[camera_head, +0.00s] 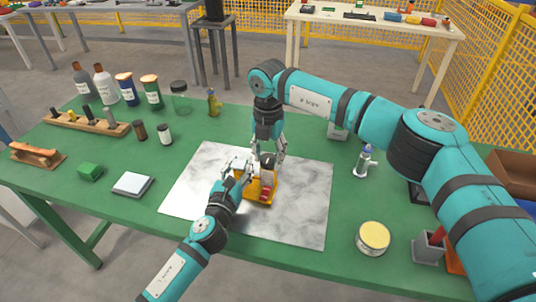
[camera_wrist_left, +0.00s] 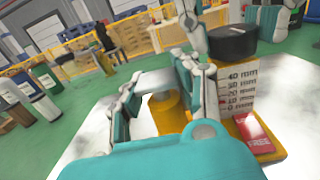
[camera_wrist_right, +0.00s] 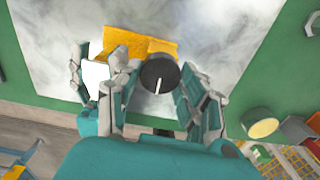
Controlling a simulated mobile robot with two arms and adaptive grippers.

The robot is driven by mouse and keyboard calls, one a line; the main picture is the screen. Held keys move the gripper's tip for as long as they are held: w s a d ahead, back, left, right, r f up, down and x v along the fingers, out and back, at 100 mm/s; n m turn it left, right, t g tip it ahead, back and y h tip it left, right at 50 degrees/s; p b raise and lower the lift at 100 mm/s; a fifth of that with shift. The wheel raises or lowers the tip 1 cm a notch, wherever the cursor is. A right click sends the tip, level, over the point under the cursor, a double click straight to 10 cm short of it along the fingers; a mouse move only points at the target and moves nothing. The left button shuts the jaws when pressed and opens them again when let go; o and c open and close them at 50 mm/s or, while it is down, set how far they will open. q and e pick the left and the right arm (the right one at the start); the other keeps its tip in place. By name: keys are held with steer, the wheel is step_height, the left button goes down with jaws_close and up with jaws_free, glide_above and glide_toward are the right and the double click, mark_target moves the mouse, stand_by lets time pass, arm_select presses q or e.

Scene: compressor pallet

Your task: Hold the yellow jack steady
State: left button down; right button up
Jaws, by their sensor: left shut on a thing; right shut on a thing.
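The yellow jack (camera_head: 265,197) stands on the grey-white marbled mat (camera_head: 305,205) in the middle of the green table. In the left wrist view, a yellow column (camera_wrist_left: 168,115) stands beside a white millimetre scale (camera_wrist_left: 237,88), a red label (camera_wrist_left: 256,136) reading "FREE" and a black knob (camera_wrist_left: 233,41). My left gripper (camera_head: 236,174) comes from the front left and is shut on the jack's yellow column. My right gripper (camera_head: 269,150) reaches down from above and is shut on the black knob, which shows between its fingers in the right wrist view (camera_wrist_right: 159,74). The exact finger contacts are partly hidden.
A yellow-lidded tin (camera_head: 373,237) and a small white-and-grey bottle (camera_head: 365,162) stand right of the mat. Several bottles line the back left. The mat around the jack is clear.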

mark_target(270, 159)
steer(key=shift+d, duration=0.25)
stand_by(0.5)
steer(key=o, duration=0.9)
step_height(270, 159, up, 12)
steer(key=shift+s, duration=0.15)
steer(key=shift+r, duration=0.1)
